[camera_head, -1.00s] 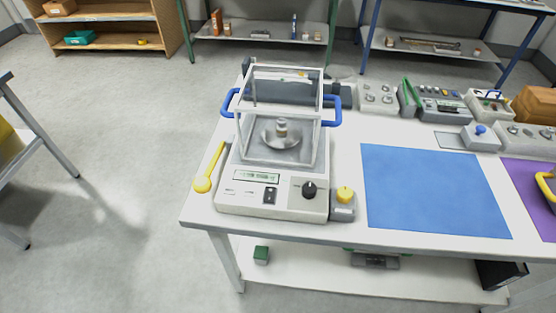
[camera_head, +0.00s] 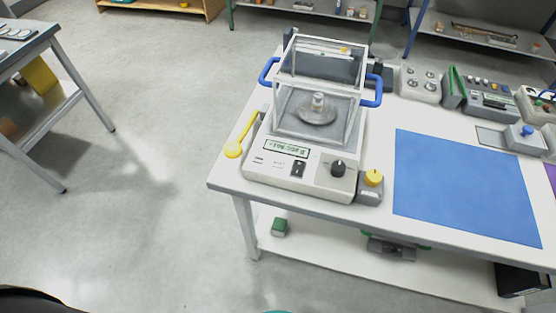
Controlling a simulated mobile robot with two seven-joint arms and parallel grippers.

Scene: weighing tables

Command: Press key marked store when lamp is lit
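A white balance (camera_head: 300,180) with a glass draft shield (camera_head: 318,95) stands at the left end of the white table. Inside the shield a small metal weight (camera_head: 318,102) sits on the round pan (camera_head: 316,113). The front panel has a green display (camera_head: 286,148) with dark characters too small to read, a black rocker switch (camera_head: 298,169) and a black knob (camera_head: 338,168). Small printed marks (camera_head: 262,161) are left of the switch; I cannot read which key is marked store. I cannot make out a lit lamp. Neither gripper is in view.
A yellow-knobbed grey block (camera_head: 371,187) stands right of the balance, a yellow lever (camera_head: 240,141) on its left. A blue mat (camera_head: 465,185) lies to the right, with several instruments behind. Another table (camera_head: 25,50) is at the left; open floor (camera_head: 150,170) lies between.

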